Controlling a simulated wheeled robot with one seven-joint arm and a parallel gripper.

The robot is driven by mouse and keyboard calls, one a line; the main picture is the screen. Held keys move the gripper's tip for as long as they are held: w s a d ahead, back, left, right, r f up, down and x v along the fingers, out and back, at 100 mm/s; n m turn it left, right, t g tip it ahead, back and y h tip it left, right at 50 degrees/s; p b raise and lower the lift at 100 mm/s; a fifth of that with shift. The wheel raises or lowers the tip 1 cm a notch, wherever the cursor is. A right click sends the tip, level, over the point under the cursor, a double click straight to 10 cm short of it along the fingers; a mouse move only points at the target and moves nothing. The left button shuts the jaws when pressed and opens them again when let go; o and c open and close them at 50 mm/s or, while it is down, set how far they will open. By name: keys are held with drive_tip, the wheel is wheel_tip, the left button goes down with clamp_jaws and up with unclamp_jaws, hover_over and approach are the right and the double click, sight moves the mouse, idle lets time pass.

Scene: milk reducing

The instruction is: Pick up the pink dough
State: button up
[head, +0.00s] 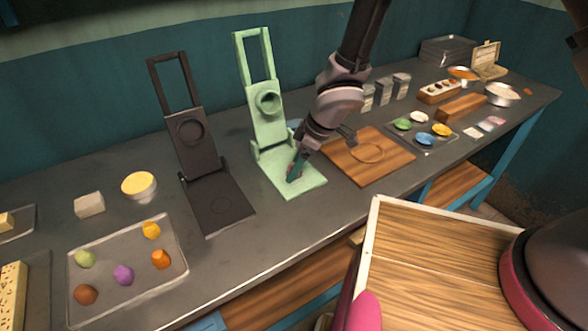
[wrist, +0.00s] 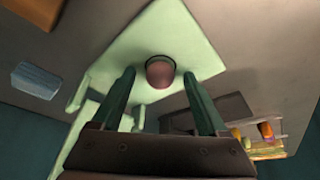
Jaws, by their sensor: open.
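The pink dough (wrist: 160,72) shows in the wrist view as a small rounded dull-pink lump on the pale green base plate of the green press (head: 308,180). The press stands open, its upper plate raised at the back. My gripper (wrist: 158,76) is open, one finger to each side of the dough in the wrist view, with gaps between. I cannot tell whether the fingertips are level with it. In the head view my gripper (head: 294,172) points down over the base plate, and the dough cannot be made out there.
A dark press (head: 222,212) stands open to the left. A tray (head: 105,258) with several coloured dough lumps lies at front left. A wooden board (head: 390,155) lies close on the right, with a tray of coloured bowls (head: 440,150) beyond. Bare tabletop (head: 265,225) lies in front of the green press.

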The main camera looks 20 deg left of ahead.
clamp_jaws()
drive_tip(key=shift+r, duration=0.15)
